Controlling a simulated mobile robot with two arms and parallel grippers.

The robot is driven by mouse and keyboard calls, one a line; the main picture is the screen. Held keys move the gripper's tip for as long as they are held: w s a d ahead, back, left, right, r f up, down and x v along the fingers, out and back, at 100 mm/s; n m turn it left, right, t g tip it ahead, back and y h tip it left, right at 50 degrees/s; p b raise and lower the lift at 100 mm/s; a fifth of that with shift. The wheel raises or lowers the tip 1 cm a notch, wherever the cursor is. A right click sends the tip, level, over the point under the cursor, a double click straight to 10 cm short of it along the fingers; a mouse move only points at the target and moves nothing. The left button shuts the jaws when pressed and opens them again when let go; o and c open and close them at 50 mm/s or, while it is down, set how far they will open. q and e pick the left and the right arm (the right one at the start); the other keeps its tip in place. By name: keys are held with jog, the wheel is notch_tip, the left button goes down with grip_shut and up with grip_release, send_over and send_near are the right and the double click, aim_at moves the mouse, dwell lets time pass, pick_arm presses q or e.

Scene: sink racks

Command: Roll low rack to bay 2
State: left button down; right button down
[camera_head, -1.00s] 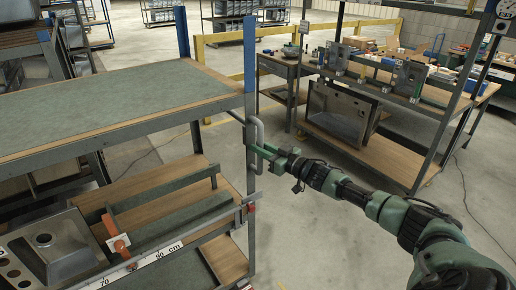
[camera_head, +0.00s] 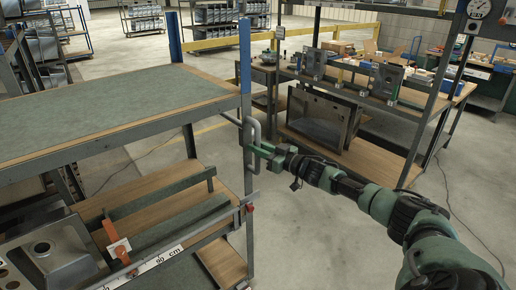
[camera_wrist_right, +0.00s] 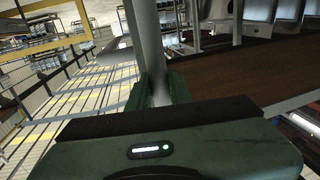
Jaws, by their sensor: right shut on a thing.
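The low rack (camera_head: 120,130) stands at the left in the head view, with a green mat on its top shelf and blue-tipped posts. A grey loop handle (camera_head: 254,132) is fixed to its near right post. My right gripper (camera_head: 257,149) is shut on this handle. In the right wrist view the green fingers (camera_wrist_right: 160,92) close around a grey upright bar (camera_wrist_right: 148,45). A steel sink (camera_head: 48,248) lies on the lower shelf, beside an orange clamp piece (camera_head: 116,242) and a centimetre scale (camera_head: 160,258). My left gripper is out of view. No bay number is readable.
A workbench rack (camera_head: 400,160) with metal parts and a large sink (camera_head: 318,118) stands at the right. Yellow rails (camera_head: 215,42) and loaded racks (camera_head: 215,14) stand behind.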

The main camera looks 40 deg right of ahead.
jog(key=shift+d+r, duration=0.15)
jog(key=shift+d, duration=0.15)
jog(key=c, duration=1.3)
grip_release()
jog(key=shift+d, duration=0.1)
jog(key=shift+f, duration=0.2)
jog(key=b+v, duration=0.1)
jog(key=v, duration=0.6)
jog(key=shift+s, duration=0.35)
